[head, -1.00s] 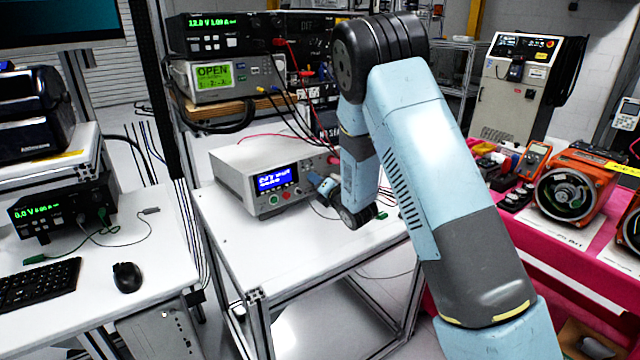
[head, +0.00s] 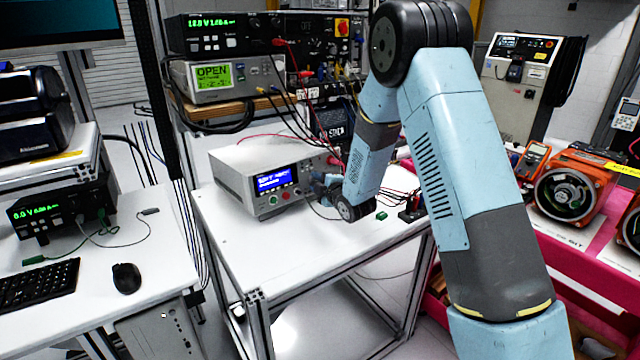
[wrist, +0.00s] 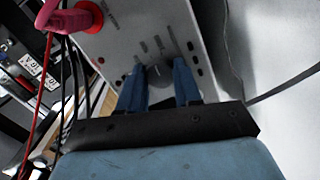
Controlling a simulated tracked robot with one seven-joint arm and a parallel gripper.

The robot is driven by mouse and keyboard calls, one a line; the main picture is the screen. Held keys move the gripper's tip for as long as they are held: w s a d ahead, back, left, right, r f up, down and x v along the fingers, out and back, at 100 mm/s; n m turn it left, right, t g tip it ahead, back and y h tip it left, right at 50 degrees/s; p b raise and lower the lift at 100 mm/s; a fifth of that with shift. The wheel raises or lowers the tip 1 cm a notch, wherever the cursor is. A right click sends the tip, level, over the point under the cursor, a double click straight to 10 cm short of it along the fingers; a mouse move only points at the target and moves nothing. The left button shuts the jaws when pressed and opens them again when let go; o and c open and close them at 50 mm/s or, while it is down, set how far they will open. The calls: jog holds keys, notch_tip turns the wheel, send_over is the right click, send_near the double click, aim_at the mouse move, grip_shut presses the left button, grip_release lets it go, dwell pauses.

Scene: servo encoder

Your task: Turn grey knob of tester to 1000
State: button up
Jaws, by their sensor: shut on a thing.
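The tester (head: 228,181) is a light grey box with a lit blue display on the middle white table. Its display (head: 275,178) has small white text that I cannot read reliably. My gripper (wrist: 160,76) is at the tester's front panel, its two blue fingers on either side of the grey knob (wrist: 160,71) and shut on it. The fingers and shadow partly hide the knob, and its pointer and scale cannot be read. In the head view my gripper (head: 324,188) is small at the right of the front panel, and the knob is hidden there.
A red plug (wrist: 82,17) and cables are close beside the gripper in the wrist view. A small green block (head: 381,216) lies on the table near my wrist. Stacked instruments (head: 225,80) stand behind. The table's front left is clear.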

jog(key=m, duration=0.4)
jog(key=shift+w+d+f+m+g, duration=0.1)
jog(key=shift+d+f+m+g, duration=0.05)
jog(key=shift+d+m+g, duration=0.15)
dwell(0.5)
jog(key=o, duration=1)
jog(key=shift+a, duration=0.2)
jog(key=shift+o, duration=0.2)
jog(key=shift+s+d, duration=0.1)
jog(key=shift+s, duration=0.1)
jog(key=v, duration=1.3)
